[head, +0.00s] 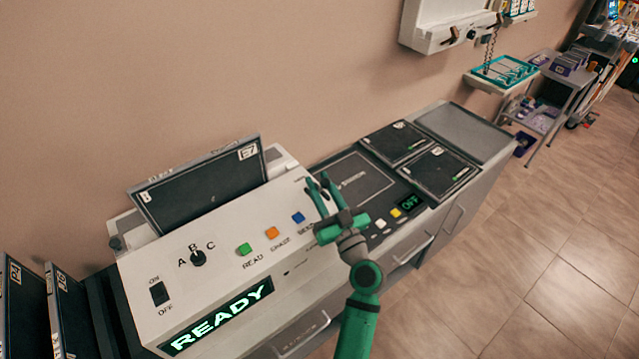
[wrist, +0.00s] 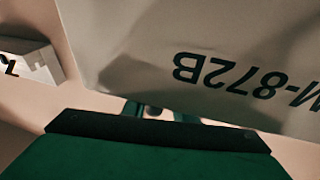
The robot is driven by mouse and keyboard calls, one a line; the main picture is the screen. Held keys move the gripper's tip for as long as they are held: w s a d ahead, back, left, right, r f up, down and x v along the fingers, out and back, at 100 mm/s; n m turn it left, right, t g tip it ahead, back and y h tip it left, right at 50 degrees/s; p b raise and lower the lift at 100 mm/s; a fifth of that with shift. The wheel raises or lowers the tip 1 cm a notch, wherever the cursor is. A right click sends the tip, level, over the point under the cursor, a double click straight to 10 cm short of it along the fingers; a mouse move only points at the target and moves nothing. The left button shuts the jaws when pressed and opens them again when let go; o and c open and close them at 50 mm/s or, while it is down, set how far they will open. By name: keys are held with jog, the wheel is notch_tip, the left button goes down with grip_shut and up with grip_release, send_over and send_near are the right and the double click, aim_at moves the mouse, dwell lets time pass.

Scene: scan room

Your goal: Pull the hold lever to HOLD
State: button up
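My gripper (head: 319,184) is over the right end of the white console (head: 225,262), its green fingers apart. In the wrist view the green fingertips (wrist: 158,112) show with a gap between them, close to a pale panel marked M-872B (wrist: 225,75). A small dark shape lies by the gap; I cannot tell what it is. No lever marked HOLD can be made out; my gripper covers part of the console's right end. I cannot tell whether the fingers touch anything.
The console carries an ON/OFF switch (head: 159,293), an A-B-C knob (head: 198,258), several coloured buttons and a READY display (head: 217,316). Dark cassettes (head: 440,172) lie on the counter to the right. A wall unit (head: 430,38) with brown handles is at the back. Floor on the right is clear.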

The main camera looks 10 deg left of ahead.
jog(key=v, duration=1)
